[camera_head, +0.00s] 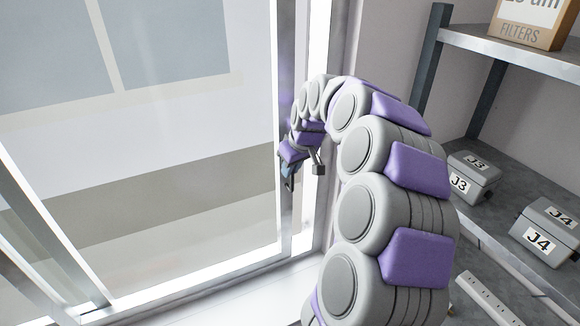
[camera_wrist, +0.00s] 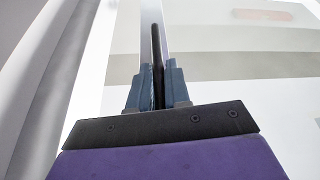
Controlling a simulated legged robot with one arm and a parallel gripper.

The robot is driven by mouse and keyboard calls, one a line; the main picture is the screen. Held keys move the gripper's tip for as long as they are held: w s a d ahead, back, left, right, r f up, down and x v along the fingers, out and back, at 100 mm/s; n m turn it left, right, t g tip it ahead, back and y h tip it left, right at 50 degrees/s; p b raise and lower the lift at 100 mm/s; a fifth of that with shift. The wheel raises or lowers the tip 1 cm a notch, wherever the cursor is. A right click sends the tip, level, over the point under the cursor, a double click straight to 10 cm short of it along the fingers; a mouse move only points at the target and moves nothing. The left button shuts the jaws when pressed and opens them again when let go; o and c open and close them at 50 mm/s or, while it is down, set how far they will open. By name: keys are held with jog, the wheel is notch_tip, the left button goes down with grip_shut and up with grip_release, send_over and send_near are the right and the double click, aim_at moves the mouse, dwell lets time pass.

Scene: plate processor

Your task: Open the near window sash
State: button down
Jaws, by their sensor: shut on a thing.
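The near window sash (camera_head: 185,288) is a large glass pane in a pale metal frame, standing in front of me on the left of the head view. Its right upright lies beside the white window jamb. My gripper (camera_head: 288,178) is at this upright, at about mid-height in the head view. In the wrist view, the blue fingers of my gripper (camera_wrist: 158,85) are shut on a thin dark handle (camera_wrist: 157,45) that stands up between them. The lower part of the handle is hidden by the fingers. In the head view my arm and gripper cover the handle.
At the right, a grey shelf unit (camera_head: 508,52) carries a FILTERS box (camera_head: 528,22). Below it are grey boxes marked J3 (camera_head: 472,174) and J4 (camera_head: 546,232). A white power strip (camera_head: 487,302) lies at the lower right. A white sill (camera_head: 240,300) runs below the window.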

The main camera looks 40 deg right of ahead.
jog(key=b, duration=0.4)
send_near(143, 209)
notch_tip(143, 209, down, 5)
jog(key=a, duration=0.3)
jog(key=shift+s+d, duration=0.4)
jog(key=c, duration=1.3)
grip_release()
jog(key=shift+s+d+r, duration=0.15)
jog(key=shift+s+d, duration=0.35)
jog(key=shift+d, duration=0.35)
jog(key=shift+o, duration=0.7)
jog(key=shift+d, duration=0.3)
jog(key=b+v, duration=0.1)
jog(key=v, duration=1.5)
jog(key=s+d+f+g+b, duration=0.3)
jog(key=s+f+b, duration=0.5)
jog(key=s+f, duration=1)
jog(key=s+d+f+g+b, duration=0.3)
jog(key=s+f+b, duration=0.5)
jog(key=s+f, duration=1)
notch_tip(143, 209, down, 6)
jog(key=shift+d+r+b, duration=0.1)
jog(key=shift+d+b, duration=0.2)
jog(key=shift+d, duration=0.5)
